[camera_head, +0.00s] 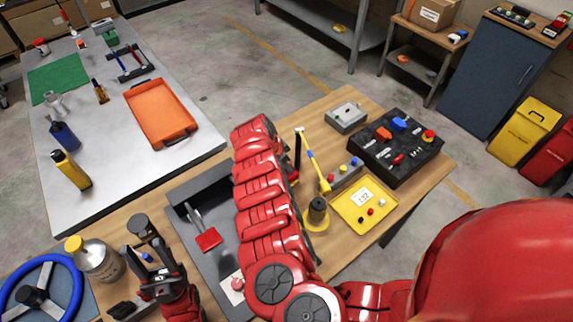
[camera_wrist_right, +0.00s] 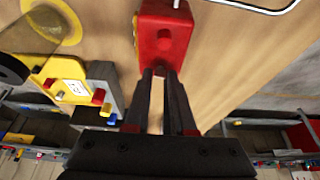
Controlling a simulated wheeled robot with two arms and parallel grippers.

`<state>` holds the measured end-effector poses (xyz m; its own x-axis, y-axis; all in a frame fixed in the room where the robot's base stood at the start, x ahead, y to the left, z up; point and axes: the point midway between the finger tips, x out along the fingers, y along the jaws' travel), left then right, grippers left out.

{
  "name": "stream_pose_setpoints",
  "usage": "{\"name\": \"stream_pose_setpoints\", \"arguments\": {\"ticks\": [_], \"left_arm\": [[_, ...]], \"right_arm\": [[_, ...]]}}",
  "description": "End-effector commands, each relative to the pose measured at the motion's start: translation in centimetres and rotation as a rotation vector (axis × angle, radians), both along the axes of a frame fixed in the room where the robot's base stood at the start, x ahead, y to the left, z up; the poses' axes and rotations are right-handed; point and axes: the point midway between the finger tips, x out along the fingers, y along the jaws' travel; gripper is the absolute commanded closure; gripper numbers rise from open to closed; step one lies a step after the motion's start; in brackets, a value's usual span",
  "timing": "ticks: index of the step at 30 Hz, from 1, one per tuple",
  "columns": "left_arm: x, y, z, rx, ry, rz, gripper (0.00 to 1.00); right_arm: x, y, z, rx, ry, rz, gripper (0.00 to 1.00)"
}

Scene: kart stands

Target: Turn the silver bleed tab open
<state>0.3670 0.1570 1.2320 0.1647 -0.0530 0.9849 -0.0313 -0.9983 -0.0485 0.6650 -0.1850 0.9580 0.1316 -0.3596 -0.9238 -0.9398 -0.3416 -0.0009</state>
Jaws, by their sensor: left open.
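I cannot make out the silver bleed tab for certain in either view. In the right wrist view a red block (camera_wrist_right: 163,38) lies just beyond the fingertips of my right gripper (camera_wrist_right: 160,74), with a bent silver wire (camera_wrist_right: 262,8) near it. The two dark fingers run close together with a narrow gap; whether they touch or hold anything at the block is unclear. In the head view my red right forearm hides this gripper and what is below it. My left gripper (camera_head: 158,282) is open and empty at the lower left, by the table's edge.
A jar (camera_head: 96,262) and blue steering wheel (camera_head: 72,275) are lower left.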

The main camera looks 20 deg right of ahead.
Motion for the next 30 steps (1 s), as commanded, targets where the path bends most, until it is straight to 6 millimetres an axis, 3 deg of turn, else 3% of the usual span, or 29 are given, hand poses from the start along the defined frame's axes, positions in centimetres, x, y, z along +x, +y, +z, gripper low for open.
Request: {"name": "stream_pose_setpoints", "arguments": {"ticks": [1, 3, 17, 30], "left_arm": [[0.0, 0.0, 0.0, 0.0, 0.0, 0.0, 0.5], [0.0, 0.0, 0.0, 0.0, 0.0, 0.0, 0.5], [0.0, 0.0, 0.7, 0.0, 0.0, 0.0, 0.5], [0.0, 0.0, 5.5, 0.0, 0.0, 0.0, 0.5]], "right_arm": [[0.0, 0.0, 0.0, 0.0, 0.0, 0.0, 0.88], [0.0, 0.0, 0.0, 0.0, 0.0, 0.0, 1.0], [0.0, -0.1, 0.2, -0.001, 0.0, 0.027, 1.0], [-0.6, -0.3, 0.5, 0.002, 0.005, 0.313, 1.0]]}}
